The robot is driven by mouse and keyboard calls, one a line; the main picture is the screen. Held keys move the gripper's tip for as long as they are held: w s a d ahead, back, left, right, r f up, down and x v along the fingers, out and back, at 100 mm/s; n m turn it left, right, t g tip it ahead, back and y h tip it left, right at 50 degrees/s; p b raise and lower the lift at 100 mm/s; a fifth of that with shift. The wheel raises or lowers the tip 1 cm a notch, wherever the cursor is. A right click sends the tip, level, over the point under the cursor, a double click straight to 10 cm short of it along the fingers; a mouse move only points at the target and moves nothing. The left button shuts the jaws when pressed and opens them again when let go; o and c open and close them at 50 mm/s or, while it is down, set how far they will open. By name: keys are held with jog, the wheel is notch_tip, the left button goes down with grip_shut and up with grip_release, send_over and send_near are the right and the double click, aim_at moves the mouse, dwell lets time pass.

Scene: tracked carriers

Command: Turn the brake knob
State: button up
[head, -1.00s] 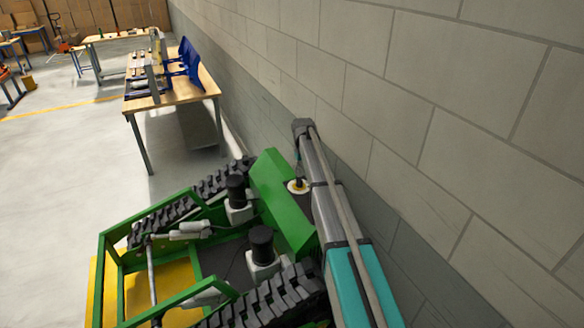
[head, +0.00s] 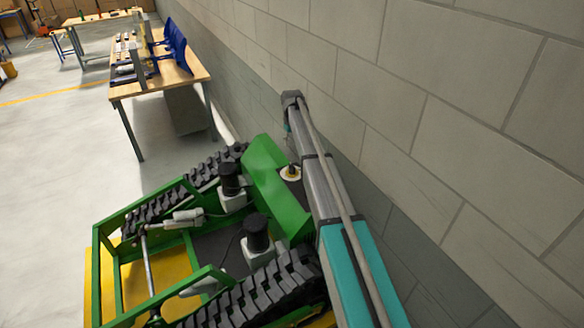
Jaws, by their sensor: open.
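The brake knob (head: 292,169) is a small dark knob on a round yellow-and-white plate. It sits at the far end of the green tracked carrier (head: 277,193), just left of my arm. My gripper (head: 287,128) shows only as a small part under the far end of my arm, up and beyond the knob. It looks apart from the knob. Its fingers are mostly hidden by the arm, and nothing can be seen held in it. The knob's turn position is too small to read.
A block wall (head: 470,140) runs close along the right of the carrier and my arm. Black tracks (head: 255,300) and two black-topped units stand on the carrier. A wooden workbench (head: 185,78) with blue parts stands beyond. The floor at left is clear.

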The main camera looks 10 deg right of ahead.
aim_at(292, 165)
jog(key=shift+f+b, duration=6.5)
jog(key=shift+f, duration=0.2)
grip_shut()
